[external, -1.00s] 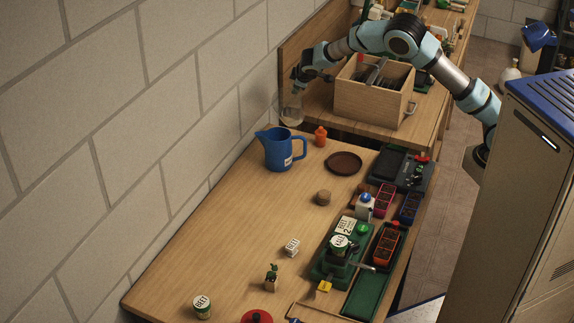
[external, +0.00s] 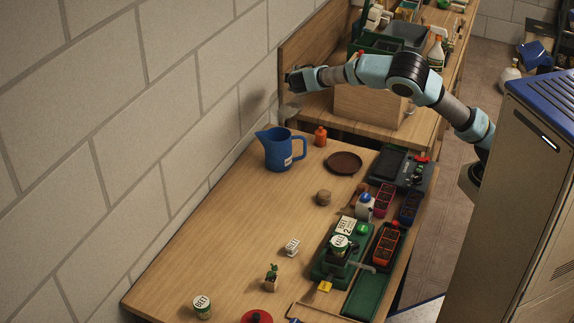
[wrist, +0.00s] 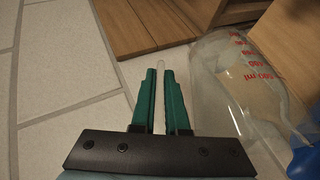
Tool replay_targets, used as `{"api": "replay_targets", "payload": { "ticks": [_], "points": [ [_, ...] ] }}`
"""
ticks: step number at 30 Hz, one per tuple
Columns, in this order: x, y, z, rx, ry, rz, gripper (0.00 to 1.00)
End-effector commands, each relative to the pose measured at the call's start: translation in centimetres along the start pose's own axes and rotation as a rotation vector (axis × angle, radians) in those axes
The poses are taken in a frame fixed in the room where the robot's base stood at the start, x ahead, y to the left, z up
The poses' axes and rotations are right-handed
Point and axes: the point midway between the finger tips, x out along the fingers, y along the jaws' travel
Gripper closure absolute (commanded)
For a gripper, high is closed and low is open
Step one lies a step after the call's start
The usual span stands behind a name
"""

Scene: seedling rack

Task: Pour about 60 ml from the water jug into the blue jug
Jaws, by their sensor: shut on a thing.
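The clear water jug (wrist: 245,75) with red markings lies along the right of the wrist view. My gripper (wrist: 160,75) has green fingers closed on a thin clear part, apparently its handle. In the external view my gripper (external: 290,80) is near the wall, above and beyond the blue jug. The water jug (external: 289,110) is a faint pale shape just below it, and its tilt and water level are hard to tell. The blue jug (external: 278,152) stands upright on the near table, spout to the left and handle to the right. Its inside is hidden.
An orange bottle (external: 320,136) and a brown saucer (external: 344,162) stand right of the blue jug. A wooden crate (external: 368,108) is on the far bench behind my arm. The wall (external: 190,110) is close on the left. The near table's left middle is clear.

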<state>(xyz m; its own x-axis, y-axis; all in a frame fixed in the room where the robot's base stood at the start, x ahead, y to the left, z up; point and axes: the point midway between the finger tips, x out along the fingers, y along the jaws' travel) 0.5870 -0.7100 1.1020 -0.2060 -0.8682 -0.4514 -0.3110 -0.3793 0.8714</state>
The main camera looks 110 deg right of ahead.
Motion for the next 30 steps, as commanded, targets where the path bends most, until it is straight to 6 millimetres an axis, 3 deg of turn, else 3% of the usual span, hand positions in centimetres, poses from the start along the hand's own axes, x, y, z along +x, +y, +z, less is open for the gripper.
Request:
{"api": "replay_targets", "payload": {
  "ticks": [30],
  "points": [
    [-1.7,0.7,-0.7,-0.045,0.0,0.116,1.0]
  ]
}}
